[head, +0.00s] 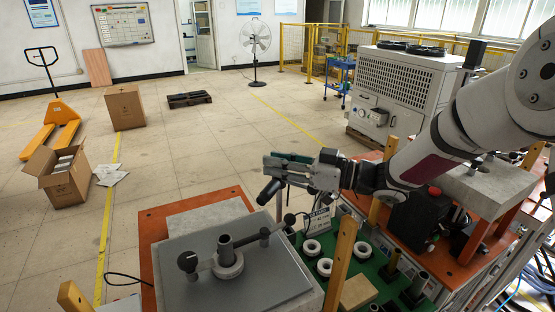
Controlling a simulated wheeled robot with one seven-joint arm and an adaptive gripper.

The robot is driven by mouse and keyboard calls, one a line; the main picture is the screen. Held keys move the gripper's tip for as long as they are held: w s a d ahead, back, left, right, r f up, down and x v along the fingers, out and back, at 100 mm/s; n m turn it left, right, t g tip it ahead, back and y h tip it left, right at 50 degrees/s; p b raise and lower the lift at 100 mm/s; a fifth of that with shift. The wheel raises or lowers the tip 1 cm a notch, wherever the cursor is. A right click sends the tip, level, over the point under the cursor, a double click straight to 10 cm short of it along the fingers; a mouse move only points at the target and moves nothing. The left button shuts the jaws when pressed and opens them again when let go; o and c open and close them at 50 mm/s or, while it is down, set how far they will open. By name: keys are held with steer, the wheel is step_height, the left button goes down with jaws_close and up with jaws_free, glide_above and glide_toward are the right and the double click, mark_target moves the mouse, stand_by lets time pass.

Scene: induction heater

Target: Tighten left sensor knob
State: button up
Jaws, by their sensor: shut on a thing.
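My gripper (272,170) reaches in from the right, level above the workbench, near a thin upright grey post (279,206). Its jaws are shut on a small part at the post; this appears to be the left sensor knob, but the fingers hide most of it. A short black tilted cylinder (268,191) shows just below the fingertips. Below stands a grey box (240,287) with a short post, a round collar and a black-ended bar (187,261) on top. A dark cable loops beside the box's back right corner.
Right of the box, a green mat (289,239) holds white rings (312,248), a wooden block (358,292) and dark cylinders. Wooden posts (340,262) rise near them. A black box with a red button (434,190) stands under my arm.

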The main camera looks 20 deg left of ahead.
jaws_close()
steer(key=o, duration=1.1)
jaws_free()
steer(key=shift+o, duration=0.2)
steer(key=d, duration=1.2)
steer(key=shift+w, duration=0.35)
